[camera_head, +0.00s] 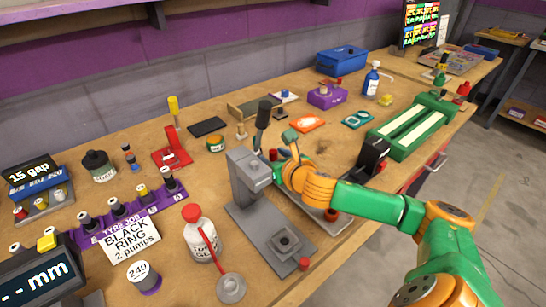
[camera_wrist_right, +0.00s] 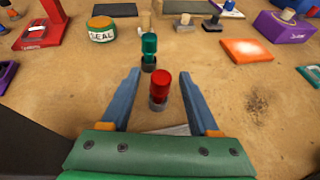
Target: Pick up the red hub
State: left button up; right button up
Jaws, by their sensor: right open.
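The red hub (camera_wrist_right: 160,85) stands upright on the wooden bench in the wrist view, with a dark ring at its foot. A similar green piece (camera_wrist_right: 149,46) stands just behind it. My right gripper (camera_wrist_right: 160,74) is open, with one blue finger on each side of the red hub and visible gaps between. I cannot tell whether the fingers are low enough to reach it. In the head view my right gripper (camera_head: 292,140) is at mid-bench, beside the grey press, and partly hides what is below it. My left gripper is not in view.
The grey press (camera_head: 247,178) stands close to the left of my right arm. An orange pad (camera_head: 307,124), a round seal tin (camera_head: 215,144) and a purple box (camera_head: 327,97) lie farther back. A green slotted track (camera_head: 412,125) is at the right.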

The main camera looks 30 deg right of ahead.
jog(key=shift+s, duration=0.1)
grip_shut()
notch_tip(320, 180, up, 28)
jog(key=p, duration=0.9)
